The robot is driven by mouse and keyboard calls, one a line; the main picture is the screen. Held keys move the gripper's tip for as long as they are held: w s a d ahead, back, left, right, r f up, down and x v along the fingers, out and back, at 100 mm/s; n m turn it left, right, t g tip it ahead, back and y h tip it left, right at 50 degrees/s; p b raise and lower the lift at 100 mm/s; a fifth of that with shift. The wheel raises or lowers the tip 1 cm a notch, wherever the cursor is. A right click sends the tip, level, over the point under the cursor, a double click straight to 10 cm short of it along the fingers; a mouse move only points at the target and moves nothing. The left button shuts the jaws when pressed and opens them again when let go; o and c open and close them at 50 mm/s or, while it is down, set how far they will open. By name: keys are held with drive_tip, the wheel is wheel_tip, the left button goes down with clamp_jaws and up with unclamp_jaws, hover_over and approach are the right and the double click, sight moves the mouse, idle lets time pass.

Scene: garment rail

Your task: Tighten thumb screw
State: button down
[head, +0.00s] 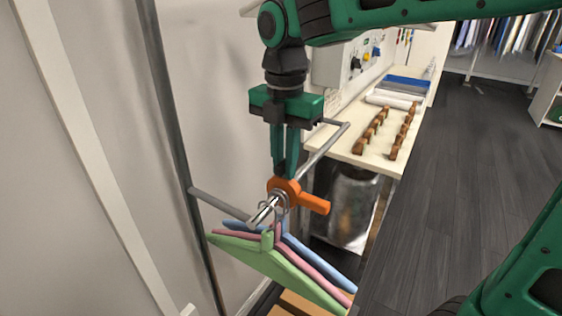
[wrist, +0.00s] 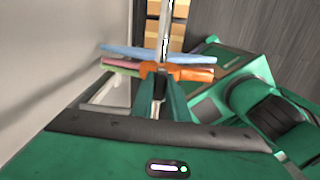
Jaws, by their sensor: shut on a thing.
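An orange thumb screw (head: 314,204) with a round body and a side lever sits at the front end of the metal garment rail (head: 318,157). Its lever points right and slightly down. My gripper (head: 283,174) comes down from above and is shut on the thumb screw's top, between its fingertips. The fingertips hide the gripped part. In the wrist view, the orange thumb screw (wrist: 190,75) lies just past the fingertips (wrist: 160,84), with the rail (wrist: 164,32) running away beyond it.
Green (head: 255,258), pink (head: 306,258) and blue (head: 325,265) hangers hang close below the thumb screw. A wall stands on the left. A workbench (head: 345,146) with brown wooden pieces (head: 372,130) stands behind. Dark floor (head: 455,165) is open on the right.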

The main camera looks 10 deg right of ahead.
drive_tip(key=shift+a, duration=0.1)
drive_tip(key=m, duration=0.5)
drive_tip(key=shift+w+m, duration=0.1)
drive_tip(key=shift+m, duration=0.3)
drive_tip(key=m, duration=0.5)
drive_tip(key=shift+r+m, duration=0.1)
drive_tip(key=shift+m, duration=0.2)
drive_tip(key=c, duration=1.7)
unclamp_jaws()
